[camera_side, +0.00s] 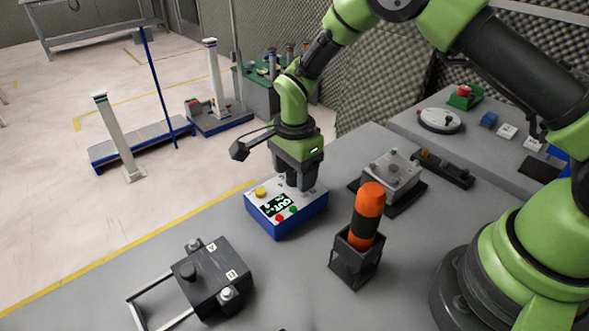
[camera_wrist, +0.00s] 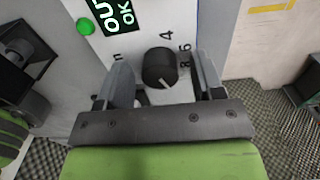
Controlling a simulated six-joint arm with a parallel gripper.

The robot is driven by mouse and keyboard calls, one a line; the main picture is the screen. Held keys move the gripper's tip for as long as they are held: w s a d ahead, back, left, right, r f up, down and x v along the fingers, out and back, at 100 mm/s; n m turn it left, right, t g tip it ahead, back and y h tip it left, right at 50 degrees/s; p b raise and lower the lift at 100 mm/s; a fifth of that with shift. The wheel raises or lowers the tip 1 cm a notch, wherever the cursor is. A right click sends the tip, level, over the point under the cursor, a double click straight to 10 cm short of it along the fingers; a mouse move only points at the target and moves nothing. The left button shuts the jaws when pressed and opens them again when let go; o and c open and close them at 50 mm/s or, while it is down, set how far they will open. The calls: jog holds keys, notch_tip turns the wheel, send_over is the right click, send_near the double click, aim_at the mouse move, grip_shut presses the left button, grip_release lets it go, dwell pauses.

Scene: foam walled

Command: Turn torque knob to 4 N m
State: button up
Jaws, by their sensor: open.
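The torque knob (camera_wrist: 157,66) is a black round knob with a white pointer line, on the white top of a blue box (camera_side: 290,222). In the wrist view the pointer is on the lower right side of the knob, away from the printed 4. Printed 4, 6 and 8 stand above and right of the knob; a mark on the left is partly hidden by a finger. My gripper (camera_wrist: 161,75) is open, with one finger on each side of the knob and visible gaps. In the side view my gripper (camera_side: 296,183) points down over the box's back and hides the knob.
The box has a display (camera_side: 279,204) reading OUT OK, a yellow button (camera_side: 261,192), and red and green lights. An orange and black tool (camera_side: 369,208) stands in a black holder right of it. A black block (camera_side: 213,277) with a frame lies in front. A metal fixture (camera_side: 391,172) stands behind right.

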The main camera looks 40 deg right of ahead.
jog(key=c, duration=0.9)
